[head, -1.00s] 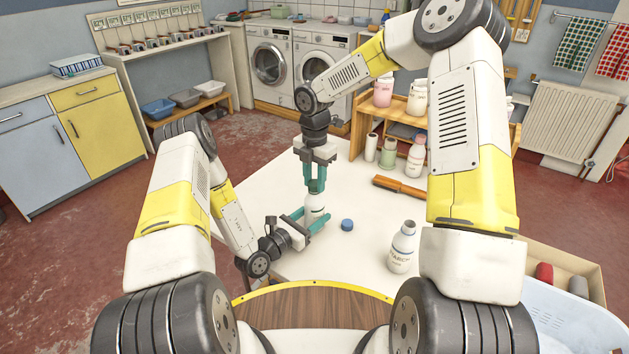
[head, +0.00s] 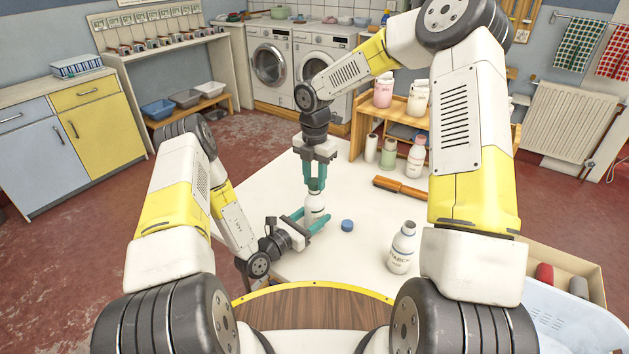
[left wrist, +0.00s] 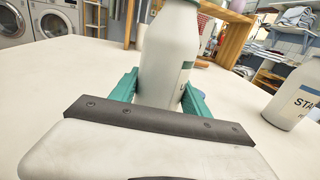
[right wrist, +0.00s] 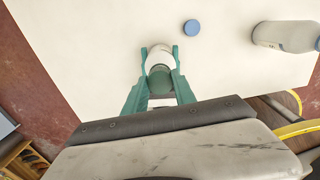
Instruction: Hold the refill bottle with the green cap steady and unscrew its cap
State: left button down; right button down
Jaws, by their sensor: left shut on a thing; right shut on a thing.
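The white refill bottle (head: 315,203) with the green cap (head: 316,186) stands upright on the white table. My left gripper (head: 305,221) is shut around the bottle's body from the side, low down. My right gripper (head: 315,182) points straight down from above and is shut on the green cap. The right wrist view shows the cap (right wrist: 160,79) between its fingers. The cap sits at the bottle's top; whether its thread is loose cannot be told.
A blue cap (head: 347,225) lies just right of the bottle. An uncapped white starch bottle (head: 403,248) stands further right. An orange-brown tool (head: 400,188) lies behind. Several bottles stand by the wooden shelf (head: 440,125). A cardboard box (head: 565,262) is at right.

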aim_at(315, 181)
jog(key=shift+r, duration=0.75)
jog(key=shift+r, duration=2)
pick_arm(q)
jog(key=shift+c, duration=2.2)
grip_release()
jog(key=shift+a, duration=0.1)
